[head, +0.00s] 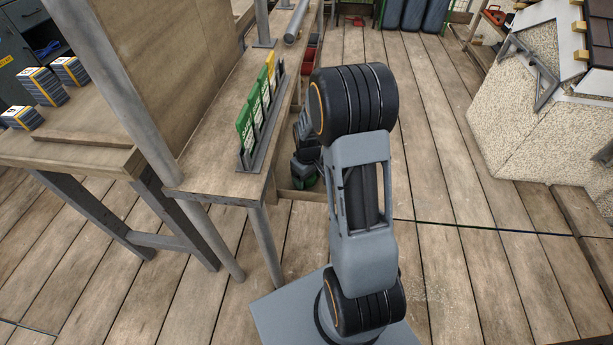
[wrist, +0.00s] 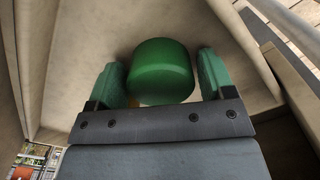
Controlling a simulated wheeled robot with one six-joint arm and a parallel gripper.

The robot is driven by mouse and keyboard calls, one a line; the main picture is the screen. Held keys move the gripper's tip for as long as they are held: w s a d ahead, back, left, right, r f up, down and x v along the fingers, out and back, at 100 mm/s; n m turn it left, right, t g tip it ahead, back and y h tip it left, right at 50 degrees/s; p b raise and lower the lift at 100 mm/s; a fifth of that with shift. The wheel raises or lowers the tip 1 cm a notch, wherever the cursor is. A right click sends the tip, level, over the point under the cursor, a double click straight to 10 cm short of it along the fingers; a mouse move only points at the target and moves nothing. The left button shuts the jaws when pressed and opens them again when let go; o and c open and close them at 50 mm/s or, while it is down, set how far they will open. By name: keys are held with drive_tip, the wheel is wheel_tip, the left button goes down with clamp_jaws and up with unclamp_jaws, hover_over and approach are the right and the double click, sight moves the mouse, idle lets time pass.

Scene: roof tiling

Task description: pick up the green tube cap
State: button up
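The green tube cap (wrist: 162,71) is a rounded green piece in the middle of the wrist view. It lies between the two green fingers of my gripper (wrist: 160,84), with a narrow gap visible on each side. The fingers are apart, so my gripper is open around the cap and does not press on it. In the head view my gripper is mostly hidden behind my arm and beside the wooden bench, and the cap cannot be made out there.
The wooden bench (head: 215,183) stands left of my arm, with a rack of green and yellow cards (head: 258,110) on it. A metal post (head: 130,100) rises at its near corner. A rough stone-coloured block (head: 545,120) stands at the right. The plank floor between is clear.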

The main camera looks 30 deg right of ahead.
drive_tip(key=c, duration=0.6)
drive_tip(key=shift+r, duration=0.55)
wheel_tip(320, 180, up, 2)
drive_tip(key=shift+r+p, duration=0.1)
drive_tip(key=shift+p, duration=0.4)
drive_tip(key=s+a+r+p, duration=0.1)
drive_tip(key=s+r, duration=0.2)
drive_tip(key=s, duration=0.1)
drive_tip(key=s+a+r+p, duration=0.1)
drive_tip(key=s+a+r, duration=0.1)
drive_tip(key=s+r, duration=0.1)
drive_tip(key=s+a+r+p, duration=0.2)
drive_tip(key=s+r, duration=0.1)
drive_tip(key=s, duration=0.3)
drive_tip(key=shift+a+r, duration=0.25)
drive_tip(key=shift+r, duration=0.15)
